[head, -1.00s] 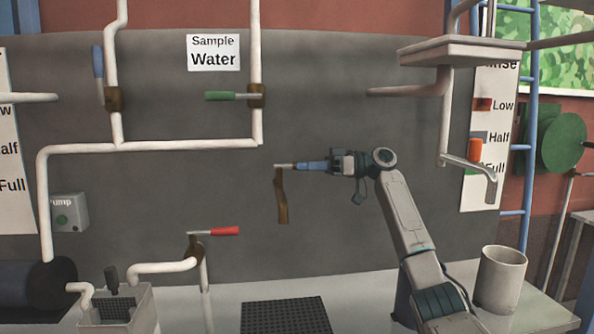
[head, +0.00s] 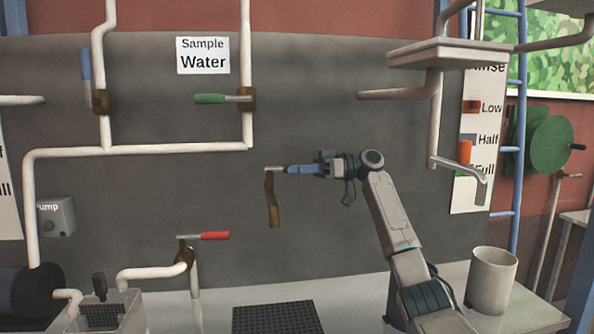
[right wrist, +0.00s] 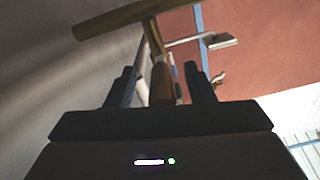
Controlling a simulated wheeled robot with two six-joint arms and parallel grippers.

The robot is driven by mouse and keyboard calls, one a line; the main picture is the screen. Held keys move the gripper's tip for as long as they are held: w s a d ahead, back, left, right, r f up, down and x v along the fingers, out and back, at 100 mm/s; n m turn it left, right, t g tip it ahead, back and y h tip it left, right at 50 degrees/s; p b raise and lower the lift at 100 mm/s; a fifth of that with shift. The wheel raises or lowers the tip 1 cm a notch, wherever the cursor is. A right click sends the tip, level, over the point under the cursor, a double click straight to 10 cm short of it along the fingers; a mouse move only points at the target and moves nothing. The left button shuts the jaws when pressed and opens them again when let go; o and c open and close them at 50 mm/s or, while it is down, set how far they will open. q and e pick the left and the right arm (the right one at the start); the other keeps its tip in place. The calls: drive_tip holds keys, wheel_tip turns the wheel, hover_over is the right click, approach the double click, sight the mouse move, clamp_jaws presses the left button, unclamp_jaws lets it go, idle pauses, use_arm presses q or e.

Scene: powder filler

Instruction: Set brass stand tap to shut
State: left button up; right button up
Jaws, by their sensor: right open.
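The brass stand tap (head: 273,203) shows in the head view as a brown upright piece in front of the grey panel. A thin grey-and-blue lever (head: 303,169) runs level from its top to the right. My right gripper (head: 322,167) is at the lever's right end. In the right wrist view a brass bar (right wrist: 115,18) crosses the top, and a brownish stem (right wrist: 160,80) comes down between the two dark fingers of my right gripper (right wrist: 162,88). The fingers are open, with gaps beside the stem; contact cannot be told. My left gripper is not in view.
A red-handled tap (head: 214,236) is at lower left; a green-handled tap (head: 222,98) and a blue-handled tap (head: 86,65) are above. A white cup (head: 491,282) stands right of my arm, below a spout (head: 478,190). A dark grate (head: 278,318) lies in front.

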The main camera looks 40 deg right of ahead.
drive_tip(key=shift+d, duration=0.1)
drive_tip(key=shift+s+d, duration=0.2)
drive_tip(key=shift+d, duration=0.1)
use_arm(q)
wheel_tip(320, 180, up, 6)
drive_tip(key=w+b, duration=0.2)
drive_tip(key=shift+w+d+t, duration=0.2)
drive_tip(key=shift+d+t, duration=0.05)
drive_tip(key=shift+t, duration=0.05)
use_arm(e)
drive_tip(key=v, duration=1)
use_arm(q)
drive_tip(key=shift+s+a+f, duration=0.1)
use_arm(e)
drive_tip(key=shift+f, duration=0.15)
